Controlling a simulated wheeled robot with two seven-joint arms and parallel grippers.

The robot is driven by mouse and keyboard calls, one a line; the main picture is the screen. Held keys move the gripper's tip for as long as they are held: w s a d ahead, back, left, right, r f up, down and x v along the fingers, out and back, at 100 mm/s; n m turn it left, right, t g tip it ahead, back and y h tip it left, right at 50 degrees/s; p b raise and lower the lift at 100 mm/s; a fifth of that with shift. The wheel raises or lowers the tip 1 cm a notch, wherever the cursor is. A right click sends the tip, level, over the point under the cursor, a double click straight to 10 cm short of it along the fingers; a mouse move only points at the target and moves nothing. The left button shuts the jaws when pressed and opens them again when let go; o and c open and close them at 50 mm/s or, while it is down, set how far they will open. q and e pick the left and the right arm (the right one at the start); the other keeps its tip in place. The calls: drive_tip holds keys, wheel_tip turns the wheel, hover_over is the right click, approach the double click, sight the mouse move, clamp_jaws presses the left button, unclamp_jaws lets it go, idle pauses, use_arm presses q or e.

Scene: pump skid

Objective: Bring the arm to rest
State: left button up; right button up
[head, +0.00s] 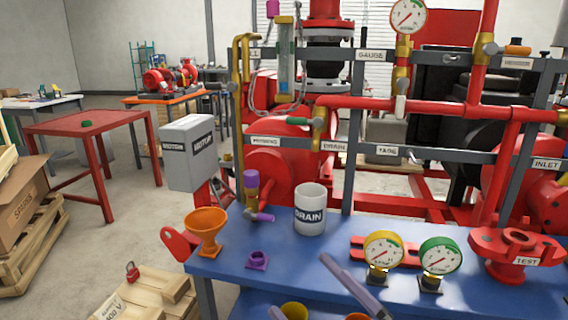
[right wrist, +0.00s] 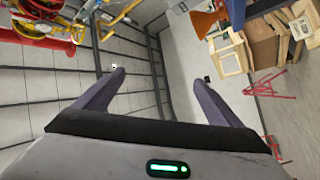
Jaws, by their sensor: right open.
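My right gripper (head: 300,282) shows at the bottom of the head view, over the front of the blue table. Its two grey-purple fingers stand apart, one long and slanting, the other just inside the bottom edge. In the right wrist view the same gripper (right wrist: 159,79) is open with nothing between its fingers, and the floor shows far beyond them. My left gripper is not in view.
The blue table (head: 232,262) holds an orange funnel (head: 206,230), a white DRAIN mug (head: 310,210), a yellow-rimmed gauge (head: 383,250), a green-rimmed gauge (head: 439,257) and a red TEST flange (head: 515,255). Red piping stands behind. Floor at left is partly clear.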

drive_tip(key=d+f+m+h, duration=0.5)
drive_tip(key=f+m+h, duration=0.3)
drive_tip(key=f, duration=0.5)
drive_tip(key=s+d+f+m+g+h+b, duration=0.1)
drive_tip(key=s+d+f+m+g+h, duration=0.1)
drive_tip(key=s+f, duration=0.6)
drive_tip(key=s+d+f+m+g+h+b, duration=0.1)
drive_tip(key=s+d+f+m+g, duration=0.3)
drive_tip(key=s+f, duration=0.4)
wheel_tip(320, 180, down, 7)
drive_tip(key=m+g+h, duration=0.1)
drive_tip(key=m, duration=0.1)
drive_tip(key=shift+s+d+m, duration=0.25)
drive_tip(key=shift+s+m, duration=0.05)
drive_tip(key=shift+r, duration=0.1)
